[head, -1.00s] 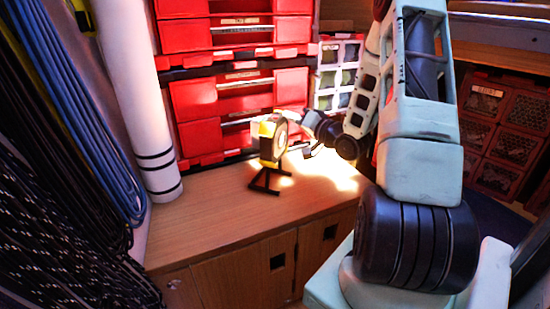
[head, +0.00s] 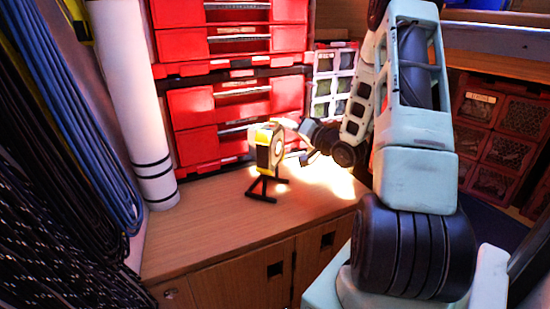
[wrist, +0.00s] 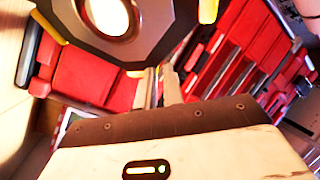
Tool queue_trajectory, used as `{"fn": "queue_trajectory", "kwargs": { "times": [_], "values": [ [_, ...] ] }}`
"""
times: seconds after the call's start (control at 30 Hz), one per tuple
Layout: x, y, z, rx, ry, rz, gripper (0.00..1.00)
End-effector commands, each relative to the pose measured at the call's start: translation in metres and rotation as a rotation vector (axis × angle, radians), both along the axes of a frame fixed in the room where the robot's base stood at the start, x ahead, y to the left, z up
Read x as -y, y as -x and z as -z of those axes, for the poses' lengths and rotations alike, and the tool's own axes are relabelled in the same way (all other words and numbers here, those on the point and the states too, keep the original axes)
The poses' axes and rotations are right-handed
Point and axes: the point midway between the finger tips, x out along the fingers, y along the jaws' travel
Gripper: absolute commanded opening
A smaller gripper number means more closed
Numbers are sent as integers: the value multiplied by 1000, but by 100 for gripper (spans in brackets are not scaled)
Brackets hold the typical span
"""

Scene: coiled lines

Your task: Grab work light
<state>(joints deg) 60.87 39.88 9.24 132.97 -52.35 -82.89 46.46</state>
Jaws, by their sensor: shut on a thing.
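The work light (head: 263,152) is yellow and black with a black stand, upright over the wooden bench top in the head view. I cannot tell whether its feet touch the wood. Its dark frame and bright round lamp (wrist: 112,14) fill the top of the wrist view. My gripper (head: 285,150) reaches in from the right and is shut on the work light. The wrist view shows the fingers (wrist: 158,88) close together below the lamp. The exact contact is partly hidden by the light's body.
Red cases (head: 222,115) are stacked behind the light. A white roll (head: 130,90) stands at left, beside hanging coiled lines (head: 55,110). The bench top (head: 205,235) is bare in front of the light. Dark red crates (head: 500,140) stand at right.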

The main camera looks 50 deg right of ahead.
Motion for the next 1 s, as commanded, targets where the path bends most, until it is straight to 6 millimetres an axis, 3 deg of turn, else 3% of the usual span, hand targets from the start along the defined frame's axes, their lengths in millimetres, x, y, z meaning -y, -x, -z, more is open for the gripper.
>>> {"fn": "queue_trajectory", "kwargs": {
  "times": [0.03,0.17,0.63,1.0],
  "values": [
    [-5,4,18,-46,-20,-6,0],
    [-5,4,13,-45,-19,-5,0],
    [-4,3,-66,-38,-15,-2,0],
    [-4,3,-87,-40,-17,-1,0]
  ]
}}
